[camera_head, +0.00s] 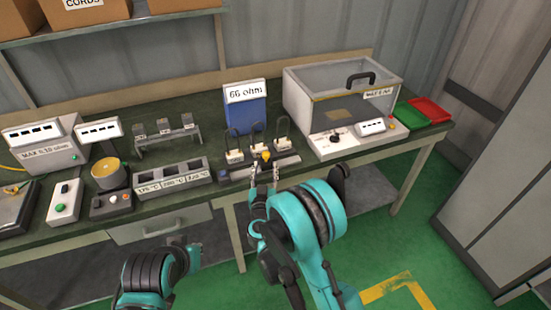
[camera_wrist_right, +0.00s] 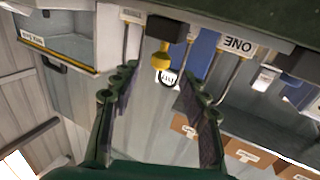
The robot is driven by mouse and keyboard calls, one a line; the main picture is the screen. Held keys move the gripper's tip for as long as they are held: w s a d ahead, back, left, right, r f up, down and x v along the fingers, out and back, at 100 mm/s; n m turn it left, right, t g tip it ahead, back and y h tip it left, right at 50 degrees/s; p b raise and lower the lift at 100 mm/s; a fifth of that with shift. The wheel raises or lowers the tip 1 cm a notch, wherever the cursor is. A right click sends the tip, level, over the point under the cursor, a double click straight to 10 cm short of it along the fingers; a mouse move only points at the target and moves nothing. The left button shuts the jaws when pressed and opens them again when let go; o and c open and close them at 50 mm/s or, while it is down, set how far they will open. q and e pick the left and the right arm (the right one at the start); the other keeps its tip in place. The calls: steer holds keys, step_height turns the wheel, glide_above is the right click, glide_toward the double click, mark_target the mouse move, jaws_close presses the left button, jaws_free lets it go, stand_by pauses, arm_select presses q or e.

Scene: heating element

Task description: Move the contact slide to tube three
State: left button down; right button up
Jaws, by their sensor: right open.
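The contact slide shows as a yellow knob (camera_head: 266,156) on a dark block at the rail (camera_head: 238,174) on the bench's front edge. Three looped tubes on white bases stand just behind: left (camera_head: 234,154), middle (camera_head: 257,146) and right (camera_head: 282,136). My right gripper (camera_head: 265,172) is open, its fingers pointing at the knob. In the right wrist view, the yellow knob (camera_wrist_right: 160,58) lies between and beyond the open fingers (camera_wrist_right: 155,88), apparently untouched. A label there reads ONE (camera_wrist_right: 238,45); the tube numbers are unreadable in the head view. My left gripper (camera_head: 190,248) is low, its jaws unclear.
A blue 66 ohm block (camera_head: 246,112) stands behind the tubes. A clear-lidded box (camera_head: 340,95) is at right, with green (camera_head: 408,117) and red (camera_head: 430,110) trays beyond. A temperature-labelled block (camera_head: 172,178) stands left of the rail. Meters and switch boxes fill the bench's left end.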

mark_target(266, 157)
steer(key=w, duration=0.5)
steer(key=w+b, duration=0.1)
steer(key=w, duration=0.1)
steer(key=shift+w+d, duration=0.15)
steer(key=shift+d, duration=0.15)
steer(key=shift+r, duration=0.1)
jaws_close()
